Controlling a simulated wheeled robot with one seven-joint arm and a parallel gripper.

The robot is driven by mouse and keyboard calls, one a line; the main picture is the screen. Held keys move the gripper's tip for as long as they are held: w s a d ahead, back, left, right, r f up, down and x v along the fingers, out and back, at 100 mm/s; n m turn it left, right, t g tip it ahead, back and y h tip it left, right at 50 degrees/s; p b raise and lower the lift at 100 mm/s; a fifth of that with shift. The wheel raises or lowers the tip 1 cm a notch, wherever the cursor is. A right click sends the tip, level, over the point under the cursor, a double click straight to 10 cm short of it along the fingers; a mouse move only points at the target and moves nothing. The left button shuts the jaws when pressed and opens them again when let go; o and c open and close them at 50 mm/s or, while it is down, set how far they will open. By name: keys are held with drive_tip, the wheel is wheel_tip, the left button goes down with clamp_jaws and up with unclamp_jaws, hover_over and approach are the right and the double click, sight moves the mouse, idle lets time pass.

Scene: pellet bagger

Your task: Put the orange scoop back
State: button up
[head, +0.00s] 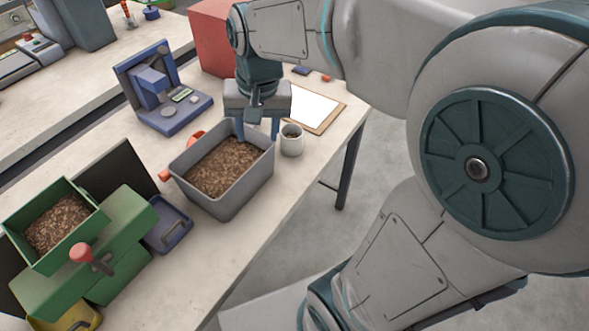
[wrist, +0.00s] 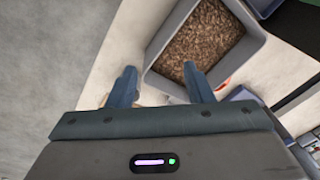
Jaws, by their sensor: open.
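An orange-red rounded piece (head: 196,136) shows behind the grey bin's far left side, and a smaller orange piece (head: 164,175) shows by its left corner. I cannot tell whether either is the orange scoop, since the bin hides part of that area. A bit of orange-red (wrist: 222,85) also shows beside the bin in the wrist view. The grey bin (head: 235,187) holds brown pellets and also shows in the wrist view (wrist: 153,47). My gripper (head: 258,128) is open, pointing down at the bin's far right end. In the wrist view, its fingers (wrist: 159,70) hold nothing.
A clipboard (head: 318,107) and a red box (head: 212,40) lie behind. A blue press-like device (head: 160,90) stands left. A green machine (head: 125,245) with a pellet hopper is front left. The table's right edge is near.

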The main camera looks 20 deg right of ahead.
drive_tip(key=s+d+f+n, duration=0.1)
drive_tip(key=s, duration=0.4)
drive_tip(key=s+d+f+n+t, duration=0.1)
drive_tip(key=s+d+f+n, duration=0.1)
drive_tip(key=s, duration=0.3)
drive_tip(key=shift+d+t+h, duration=0.25)
drive_tip(key=shift+t+h, duration=0.05)
drive_tip(key=shift+h, duration=0.1)
drive_tip(key=shift+f, duration=0.1)
